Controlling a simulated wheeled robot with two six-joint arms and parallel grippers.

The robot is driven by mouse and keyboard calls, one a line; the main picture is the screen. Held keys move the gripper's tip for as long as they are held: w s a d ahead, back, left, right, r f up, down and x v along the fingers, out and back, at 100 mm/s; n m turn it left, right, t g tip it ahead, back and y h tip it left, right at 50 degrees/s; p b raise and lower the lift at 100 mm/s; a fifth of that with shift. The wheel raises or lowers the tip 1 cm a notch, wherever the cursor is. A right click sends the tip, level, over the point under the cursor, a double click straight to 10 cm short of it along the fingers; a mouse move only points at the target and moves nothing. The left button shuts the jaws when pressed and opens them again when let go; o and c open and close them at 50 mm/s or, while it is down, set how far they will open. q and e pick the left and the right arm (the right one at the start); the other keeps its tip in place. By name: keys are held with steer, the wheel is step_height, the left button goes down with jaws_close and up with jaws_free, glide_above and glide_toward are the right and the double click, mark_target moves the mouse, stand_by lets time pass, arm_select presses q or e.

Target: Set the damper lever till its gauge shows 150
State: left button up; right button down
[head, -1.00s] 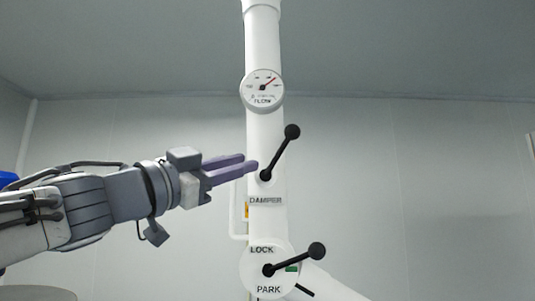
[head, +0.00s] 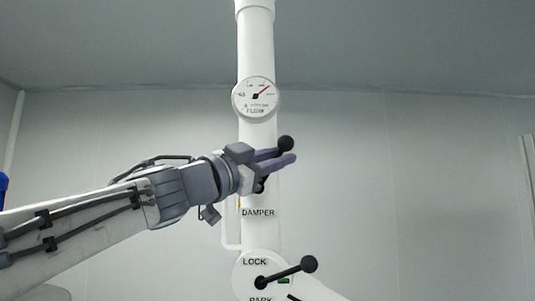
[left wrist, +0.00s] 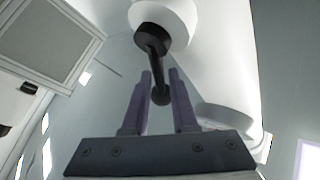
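The damper lever has a black ball knob (head: 285,143) and stands above the DAMPER label on a white column. Its rod and pivot are mostly hidden behind my left gripper (head: 288,157) in the head view. In the left wrist view the lever's black rod (left wrist: 153,42) runs down from a white boss, its far end between the two purple fingers (left wrist: 160,75). The fingers look apart, one on each side of the lever; contact cannot be told. The round FLOW gauge (head: 256,98) is above, its red needle pointing up and right; its numbers are too small to read surely. My right gripper is out of view.
A second black lever (head: 287,272) with a ball knob sits below on a round LOCK/PARK plate (head: 244,272), with a small green mark beside it. The white column (head: 257,45) rises above the gauge. The space right of the column is free up to the plain wall.

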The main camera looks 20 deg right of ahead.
arm_select(q)
jaws_close()
stand_by(1.4)
